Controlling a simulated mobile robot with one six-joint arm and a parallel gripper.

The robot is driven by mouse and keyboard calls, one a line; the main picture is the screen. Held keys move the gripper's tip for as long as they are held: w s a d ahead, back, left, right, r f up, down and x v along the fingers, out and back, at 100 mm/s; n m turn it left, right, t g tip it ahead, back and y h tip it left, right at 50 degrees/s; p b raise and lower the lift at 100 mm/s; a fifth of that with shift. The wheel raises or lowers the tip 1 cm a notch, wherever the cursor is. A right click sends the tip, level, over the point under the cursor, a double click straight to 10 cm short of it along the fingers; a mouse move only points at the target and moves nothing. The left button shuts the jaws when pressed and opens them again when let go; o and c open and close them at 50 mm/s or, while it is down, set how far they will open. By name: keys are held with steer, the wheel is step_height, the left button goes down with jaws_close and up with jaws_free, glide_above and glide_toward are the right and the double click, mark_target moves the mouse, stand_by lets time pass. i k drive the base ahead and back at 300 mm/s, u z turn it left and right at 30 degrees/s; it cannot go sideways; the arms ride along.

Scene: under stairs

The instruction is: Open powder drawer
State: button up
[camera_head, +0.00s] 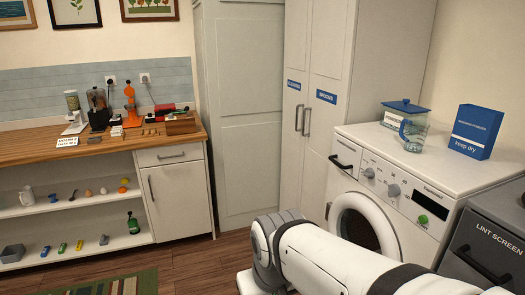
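The white washing machine (440,176) stands at the right. Its powder drawer (346,155) is at the top left of the front panel and has a black bar handle (341,163). The drawer front looks flush with the panel, so it appears shut. Two knobs, a dark display and a green button sit to its right. The round door (362,222) is below and partly hidden by my white arm. My arm crosses the bottom of the view, in front of the machine. My gripper is not in view.
Tall cupboards (318,65) stand behind. Wooden floor (185,262) is clear at left.

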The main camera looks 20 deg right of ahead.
mark_target(346, 154)
steer(key=i, duration=0.6)
steer(key=z, duration=1.7)
steer(key=i, duration=0.5)
steer(key=z, duration=0.05)
